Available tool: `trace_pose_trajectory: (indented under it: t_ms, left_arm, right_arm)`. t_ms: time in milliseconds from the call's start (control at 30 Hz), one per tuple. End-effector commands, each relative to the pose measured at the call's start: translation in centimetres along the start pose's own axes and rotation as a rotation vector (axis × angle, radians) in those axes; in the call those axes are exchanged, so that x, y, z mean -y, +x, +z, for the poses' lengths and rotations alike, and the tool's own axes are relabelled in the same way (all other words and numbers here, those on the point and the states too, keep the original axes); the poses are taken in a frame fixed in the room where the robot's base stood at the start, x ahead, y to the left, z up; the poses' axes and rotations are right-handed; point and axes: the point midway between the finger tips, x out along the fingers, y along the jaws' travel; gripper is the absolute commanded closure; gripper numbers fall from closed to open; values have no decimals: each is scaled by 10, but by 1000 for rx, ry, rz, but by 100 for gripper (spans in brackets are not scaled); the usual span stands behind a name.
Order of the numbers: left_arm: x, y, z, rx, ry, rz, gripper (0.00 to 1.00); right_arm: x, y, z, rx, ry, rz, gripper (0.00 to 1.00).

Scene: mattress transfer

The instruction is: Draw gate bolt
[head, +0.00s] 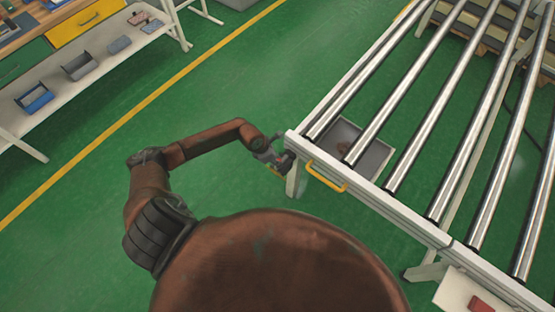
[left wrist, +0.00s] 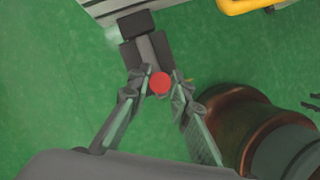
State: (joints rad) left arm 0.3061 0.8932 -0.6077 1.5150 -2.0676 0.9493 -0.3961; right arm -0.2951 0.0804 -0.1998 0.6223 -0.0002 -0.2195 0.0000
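The gate bolt (left wrist: 150,50) is a dark grey block with a bar and a round red knob (left wrist: 160,82), shown in the left wrist view at the pale end of a frame. My left gripper (left wrist: 161,78) has a fingertip close against each side of the red knob and looks shut on it. In the head view, my left gripper (head: 279,159) is at the near left corner of the roller conveyor (head: 380,200), and the bolt is mostly hidden by it. My right gripper is not in view.
A yellow handle (head: 327,176) is fixed to the conveyor's front rail, just right of my left gripper. A grey bin (head: 380,160) shows beneath the rollers. A white tray (head: 450,290) with a red item is at lower right. Open green floor lies to the left.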

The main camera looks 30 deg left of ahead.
Motion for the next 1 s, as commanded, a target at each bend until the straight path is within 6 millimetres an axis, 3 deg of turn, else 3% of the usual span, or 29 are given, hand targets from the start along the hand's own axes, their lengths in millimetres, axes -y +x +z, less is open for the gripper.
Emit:
trace_pose_trajectory:
  t_ms: [200, 567, 667, 1000]
  left_arm:
    - [1, 1, 0, 0, 1, -1, 66]
    - [0, -5, 0, 3, 0, 0, 66]
    - [-1, -17, 0, 3, 1, 2, 66]
    - [0, -86, -1, 1, 2, 2, 66]
  right_arm:
    - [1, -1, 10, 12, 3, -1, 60]
    - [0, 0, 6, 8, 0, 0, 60]
    - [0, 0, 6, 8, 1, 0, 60]
    - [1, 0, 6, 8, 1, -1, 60]
